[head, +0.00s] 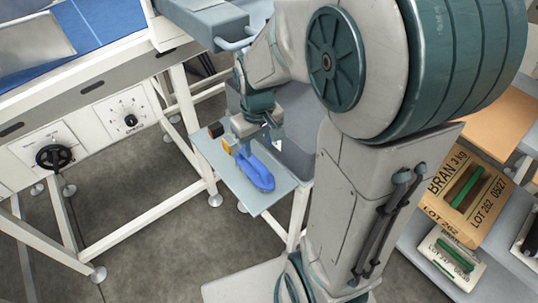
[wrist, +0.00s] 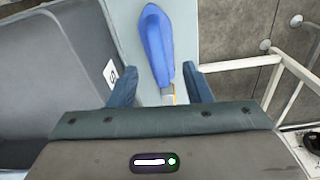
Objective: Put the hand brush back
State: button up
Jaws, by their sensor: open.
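The blue hand brush (head: 262,175) lies on a narrow pale shelf (head: 215,160) below my arm. In the wrist view the brush (wrist: 156,42) is long and blue, pointing away from me, with a thin pale and orange part at its near end. My gripper (head: 246,142) is low over the shelf at the brush's near end. In the wrist view its two blue fingers (wrist: 160,84) stand apart, with the brush's near end between them. No contact with either finger shows. The palm hides whatever lies nearer.
A grey bin (wrist: 55,50) with a white label stands left of the shelf in the wrist view. A yellow block (head: 227,145) and a black one (head: 215,130) are by the gripper. White frame legs (head: 195,135) stand close by. A BRAN carton (head: 465,195) is at the right.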

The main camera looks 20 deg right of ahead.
jog(key=s+r+m+t, duration=0.2)
jog(key=s+r, duration=0.4)
jog(key=s, duration=0.4)
jog(key=shift+s+a+r+m, duration=0.15)
jog(key=shift+s+r+m, duration=0.15)
jog(key=shift+m, duration=0.1)
jog(key=shift+c, duration=1)
jog(key=shift+a, duration=0.1)
